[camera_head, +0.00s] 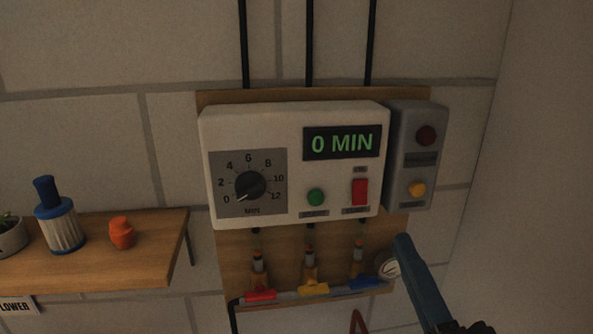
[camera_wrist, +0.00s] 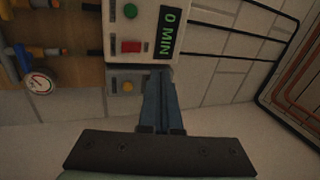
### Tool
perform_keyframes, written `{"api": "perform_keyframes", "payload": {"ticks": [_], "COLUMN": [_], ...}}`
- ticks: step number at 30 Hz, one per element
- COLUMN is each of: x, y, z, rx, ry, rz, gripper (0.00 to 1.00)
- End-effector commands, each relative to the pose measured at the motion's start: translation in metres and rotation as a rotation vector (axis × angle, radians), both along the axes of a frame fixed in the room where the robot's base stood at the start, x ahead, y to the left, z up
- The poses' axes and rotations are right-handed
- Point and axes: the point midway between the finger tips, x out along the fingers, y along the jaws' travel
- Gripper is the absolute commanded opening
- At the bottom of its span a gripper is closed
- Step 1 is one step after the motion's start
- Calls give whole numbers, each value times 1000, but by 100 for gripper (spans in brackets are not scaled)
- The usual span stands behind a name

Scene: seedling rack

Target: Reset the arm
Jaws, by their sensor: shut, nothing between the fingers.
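My gripper (camera_head: 404,243) shows at the lower right of the head view as a blue finger pointing up and left. Its tip appears just below the grey box (camera_head: 414,190) and beside the pressure gauge (camera_head: 388,265). In the wrist view my gripper (camera_wrist: 159,76) is shut and empty, with both blue fingers together. The fingertips overlap the edge of the grey box (camera_wrist: 142,87) in that view; whether they touch it I cannot tell.
A white timer box (camera_head: 295,112) reads 0 MIN, with its dial (camera_head: 250,185) near 0. Below it are red, yellow and blue valve handles (camera_head: 313,290). A wooden shelf (camera_head: 110,268) at left holds a blue-capped filter (camera_head: 60,222) and an orange piece (camera_head: 121,232). Bare wall lies right.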

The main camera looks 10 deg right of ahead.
Motion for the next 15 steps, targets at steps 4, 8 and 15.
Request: {"api": "perform_keyframes", "payload": {"ticks": [4,8,15], "x": [18,24,-7], "y": [35,77,137], "z": [36,88,179], "rx": [-296,-653,-1120], "ry": [-63,-171,-366], "rz": [-78,-236,-620], "gripper": [0,0,0]}}
